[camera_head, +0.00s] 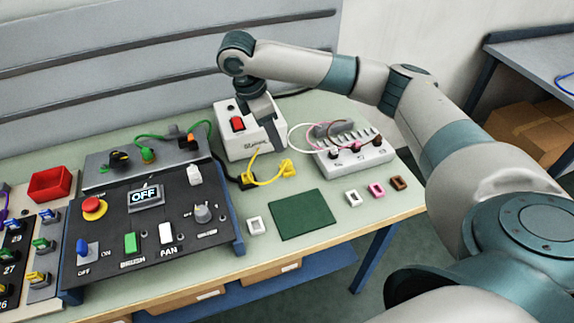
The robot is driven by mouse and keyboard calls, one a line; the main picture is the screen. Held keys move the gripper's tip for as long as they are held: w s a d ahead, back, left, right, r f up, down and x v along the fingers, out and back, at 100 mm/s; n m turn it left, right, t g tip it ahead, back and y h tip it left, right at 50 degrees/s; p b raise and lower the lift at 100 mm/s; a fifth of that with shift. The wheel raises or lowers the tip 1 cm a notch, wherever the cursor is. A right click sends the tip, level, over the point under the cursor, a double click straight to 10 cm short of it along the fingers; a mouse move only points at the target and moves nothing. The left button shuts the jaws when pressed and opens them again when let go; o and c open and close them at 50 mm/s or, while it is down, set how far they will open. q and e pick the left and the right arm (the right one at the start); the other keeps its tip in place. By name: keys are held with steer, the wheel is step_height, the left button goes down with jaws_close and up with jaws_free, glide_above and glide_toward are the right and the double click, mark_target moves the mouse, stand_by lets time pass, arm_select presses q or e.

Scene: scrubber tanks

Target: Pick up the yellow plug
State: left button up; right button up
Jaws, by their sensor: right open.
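The yellow plug (288,168) lies on the green tabletop near the middle of the head view, in front of the white box with the red switch. My right gripper (264,112) comes in from the right and points down, above and behind the plug, over the white box. It is apart from the plug. Its fingers are small and partly lost against the box, and I see nothing held in it. My left gripper is out of view.
The white box (250,142) stands behind the plug. A white terminal block (355,158) with pink and white wires stands to its right. A black control panel (150,230) reading OFF fills the left. A dark green mat (302,214) lies bare in front, beside small coloured sockets (377,189).

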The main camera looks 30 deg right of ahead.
steer(key=p, duration=0.1)
glide_above(287, 162)
steer(key=a, duration=0.2)
step_height(287, 162, down, 6)
steer(key=shift+a+f, duration=0.2)
steer(key=shift+d+f+p, duration=0.4)
steer(key=shift+f+p, duration=0.15)
steer(key=shift+p, duration=0.15)
steer(key=p+x, duration=0.1)
steer(key=x, duration=0.2)
steer(key=shift+w+d, duration=0.1)
steer(key=shift+w, duration=0.05)
steer(key=shift+d+f, duration=0.1)
steer(key=shift+f, duration=0.3)
jaws_close()
